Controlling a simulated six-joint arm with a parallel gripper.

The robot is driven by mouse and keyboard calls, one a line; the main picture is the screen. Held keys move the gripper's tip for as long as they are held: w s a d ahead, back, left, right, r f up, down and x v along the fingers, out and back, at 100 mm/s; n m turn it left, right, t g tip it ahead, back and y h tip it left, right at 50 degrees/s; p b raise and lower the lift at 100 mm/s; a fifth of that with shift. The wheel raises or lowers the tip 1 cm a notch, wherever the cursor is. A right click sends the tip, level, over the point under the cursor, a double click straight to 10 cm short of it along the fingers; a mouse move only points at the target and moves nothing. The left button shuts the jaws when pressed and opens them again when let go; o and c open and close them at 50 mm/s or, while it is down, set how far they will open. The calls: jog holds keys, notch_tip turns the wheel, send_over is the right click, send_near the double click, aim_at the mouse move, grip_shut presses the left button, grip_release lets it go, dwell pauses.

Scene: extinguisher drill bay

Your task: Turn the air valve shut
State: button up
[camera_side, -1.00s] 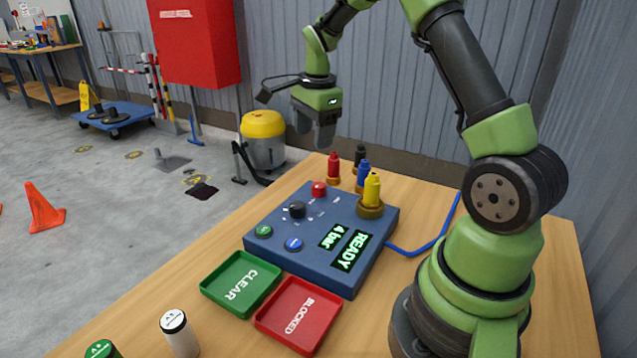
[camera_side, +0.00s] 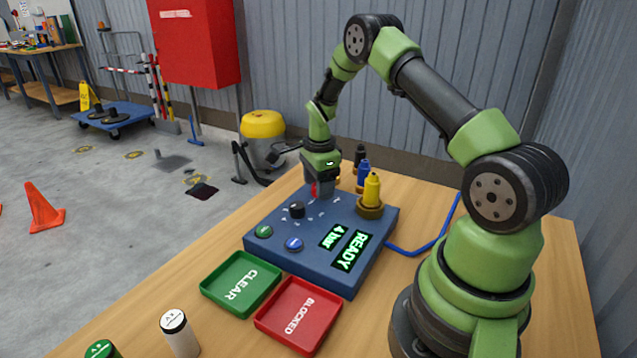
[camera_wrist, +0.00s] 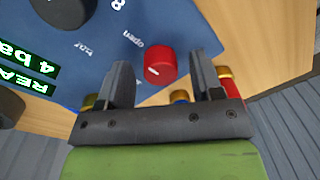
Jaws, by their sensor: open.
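The red knob (camera_wrist: 160,66) sits on the blue panel (camera_wrist: 110,45), next to the printed word "open" in the wrist view. It has a short white mark on its top. My gripper (camera_wrist: 160,62) is open, with one finger on each side of the red knob and visible gaps between. In the side view my gripper (camera_side: 320,190) points down at the panel's far part and mostly hides the red knob. I cannot tell how far down the fingers reach beside it.
The panel display (camera_side: 344,246) reads "READY 4 bar". A black knob (camera_side: 297,209), green button (camera_side: 264,231) and blue button (camera_side: 294,244) are nearer the front. Yellow (camera_side: 371,189) and blue (camera_side: 363,172) nozzle-like pieces stand close to my gripper. Green (camera_side: 241,282) and red (camera_side: 299,316) trays lie in front.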

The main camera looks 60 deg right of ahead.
jog(key=shift+c, duration=0.3)
jog(key=c, duration=0.9)
jog(key=shift+o, duration=0.2)
jog(key=shift+n, duration=0.3)
jog(key=n, duration=0.3)
jog(key=shift+n, duration=0.4)
jog(key=n, duration=0.4)
jog(key=shift+d+y, duration=0.1)
jog(key=shift+y, duration=0.2)
jog(key=n, duration=0.5)
jog(key=shift+s, duration=0.1)
jog(key=shift+n, duration=2.3)
